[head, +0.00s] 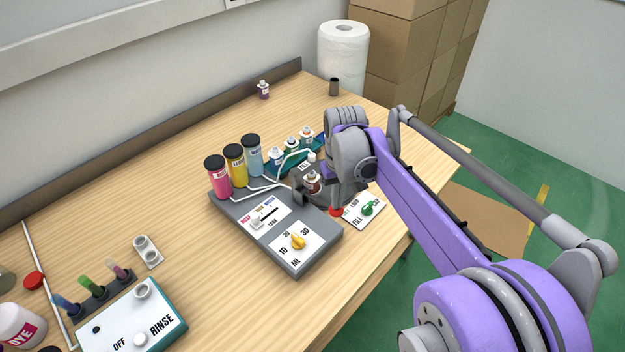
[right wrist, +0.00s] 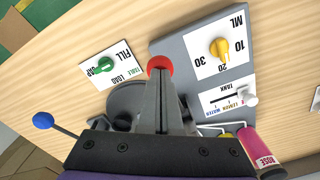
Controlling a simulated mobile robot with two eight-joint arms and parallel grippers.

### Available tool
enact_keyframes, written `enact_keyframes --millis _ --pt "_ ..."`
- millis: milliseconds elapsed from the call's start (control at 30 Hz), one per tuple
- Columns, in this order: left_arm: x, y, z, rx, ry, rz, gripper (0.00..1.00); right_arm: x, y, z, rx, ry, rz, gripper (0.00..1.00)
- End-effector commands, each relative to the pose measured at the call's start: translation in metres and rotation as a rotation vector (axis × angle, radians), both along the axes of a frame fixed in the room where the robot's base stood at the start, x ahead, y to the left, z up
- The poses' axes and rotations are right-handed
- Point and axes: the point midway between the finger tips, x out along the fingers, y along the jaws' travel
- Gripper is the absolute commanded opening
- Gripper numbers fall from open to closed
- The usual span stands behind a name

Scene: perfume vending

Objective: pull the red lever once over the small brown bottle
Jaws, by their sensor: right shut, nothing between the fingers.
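The red lever's round knob (head: 336,211) shows at the front right of the grey dispensing machine, just below my right gripper (head: 334,200). In the right wrist view the red knob (right wrist: 160,63) is right at the tips of my right gripper (right wrist: 160,78). The fingers are shut with nothing between them, and I cannot tell whether they touch the knob. The small brown bottle (head: 313,182) stands upright at the machine, left of the gripper. It is hidden in the right wrist view. My left gripper is not in view.
Pink, yellow and blue tanks (head: 235,165) stand behind the orange dial (head: 298,242). A green-knobbed panel (head: 367,209) lies right of the machine. A blue-knobbed lever (right wrist: 42,120) shows in the right wrist view. A rinse box (head: 135,325) stands front left.

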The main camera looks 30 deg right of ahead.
Motion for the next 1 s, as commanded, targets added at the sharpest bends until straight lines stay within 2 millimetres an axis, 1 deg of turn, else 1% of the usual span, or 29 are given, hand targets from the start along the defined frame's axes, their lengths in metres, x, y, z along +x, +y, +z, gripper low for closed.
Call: enact_keyframes --millis 33,500,600,1000 --pt "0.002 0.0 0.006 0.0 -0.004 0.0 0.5 0.001 0.0 0.007 0.0 -0.002 0.0 0.0" --pt "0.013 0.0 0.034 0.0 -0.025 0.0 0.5 0.0 0.0 0.044 0.0 -0.001 0.0 0.0" --pt "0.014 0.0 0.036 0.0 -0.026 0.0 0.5 0.0 0.0 0.047 0.0 0.0 0.0 0.0" --pt "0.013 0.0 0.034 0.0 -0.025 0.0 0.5 0.0 0.0 0.045 0.0 0.001 0.0 0.0"
